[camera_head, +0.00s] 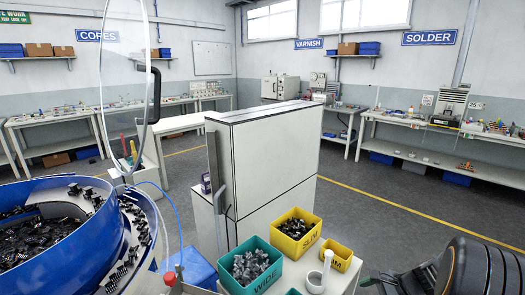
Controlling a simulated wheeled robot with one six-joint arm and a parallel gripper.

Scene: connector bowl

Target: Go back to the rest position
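My dark arm with an orange ring is at the lower right corner of the head view. What looks like my gripper (385,281) extends left from it at the bottom edge, near the right side of the white bench. It is partly cut off by the frame, and I cannot see whether its fingers are open or shut. I see nothing clearly held in it.
A blue bowl (75,255) of dark connectors stands at left, under a raised clear cover (125,70).

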